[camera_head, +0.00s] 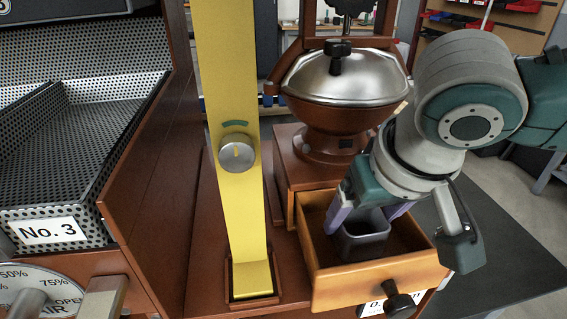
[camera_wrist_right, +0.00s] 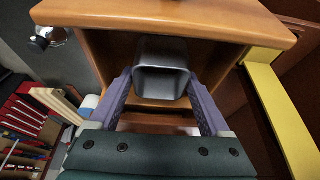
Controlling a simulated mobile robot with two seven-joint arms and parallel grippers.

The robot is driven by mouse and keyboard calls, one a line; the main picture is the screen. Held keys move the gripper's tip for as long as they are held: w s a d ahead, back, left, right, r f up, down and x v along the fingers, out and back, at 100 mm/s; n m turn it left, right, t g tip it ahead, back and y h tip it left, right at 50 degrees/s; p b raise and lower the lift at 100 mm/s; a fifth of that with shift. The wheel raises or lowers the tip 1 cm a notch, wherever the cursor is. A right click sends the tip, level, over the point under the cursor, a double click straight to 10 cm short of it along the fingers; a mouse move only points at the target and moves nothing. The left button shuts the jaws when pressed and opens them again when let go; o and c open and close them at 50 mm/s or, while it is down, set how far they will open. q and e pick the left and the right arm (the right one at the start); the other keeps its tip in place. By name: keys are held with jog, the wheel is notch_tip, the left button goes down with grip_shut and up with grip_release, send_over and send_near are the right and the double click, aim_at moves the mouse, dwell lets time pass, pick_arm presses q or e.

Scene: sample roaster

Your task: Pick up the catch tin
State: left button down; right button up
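The catch tin (camera_head: 365,241) is a dark grey, square, open-topped cup standing upright in the pulled-out wooden drawer (camera_head: 338,290). My right gripper (camera_head: 363,217) reaches down into the drawer from above, its purple fingers on either side of the tin near its rim. In the right wrist view the tin (camera_wrist_right: 161,72) sits between the spread fingertips of that gripper (camera_wrist_right: 160,80). The fingers are very close to its walls, and I see no clear grip. The tin's lower part is partly hidden by the drawer front. My left gripper is not in view.
The drawer front has a black knob (camera_head: 397,299). Above the drawer stands a grinder with a silver domed lid (camera_head: 340,78). A yellow upright post (camera_head: 228,90) with a dial stands to the left. A perforated tray marked No. 3 (camera_head: 62,150) is at the far left.

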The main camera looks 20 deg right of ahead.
jog(key=c, duration=1)
jog(key=shift+r, duration=0.1)
